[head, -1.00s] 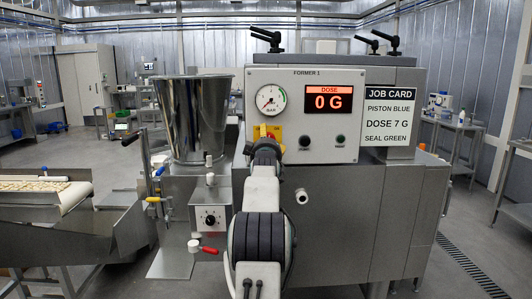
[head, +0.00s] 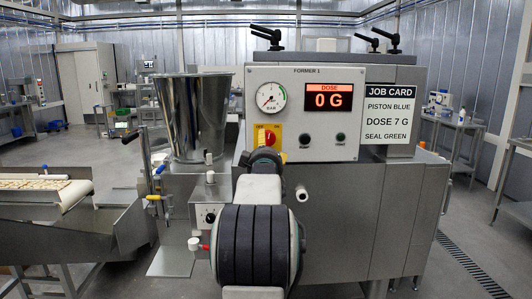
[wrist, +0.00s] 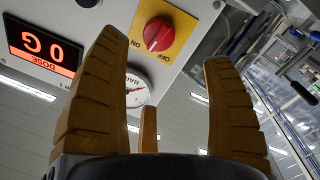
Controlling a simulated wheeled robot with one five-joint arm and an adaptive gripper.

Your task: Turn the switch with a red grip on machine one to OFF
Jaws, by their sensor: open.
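The switch has a red grip (wrist: 158,34) on a yellow plate (wrist: 180,26) marked ON and OFF. In the head view the yellow plate (head: 261,128) is on the Former 1 panel (head: 352,148), below the gauge, its lower part hidden by my arm. The wrist view shows the panel upside down; the grip's ridge runs at a slant, and which word it points to is hard to tell. My gripper (wrist: 166,50) is open and empty, its yellow-brown fingers spread either side of the switch in the picture, apparently short of it.
The pressure gauge (head: 271,97) and the dose display (head: 329,96) reading 0 G are beside the switch.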

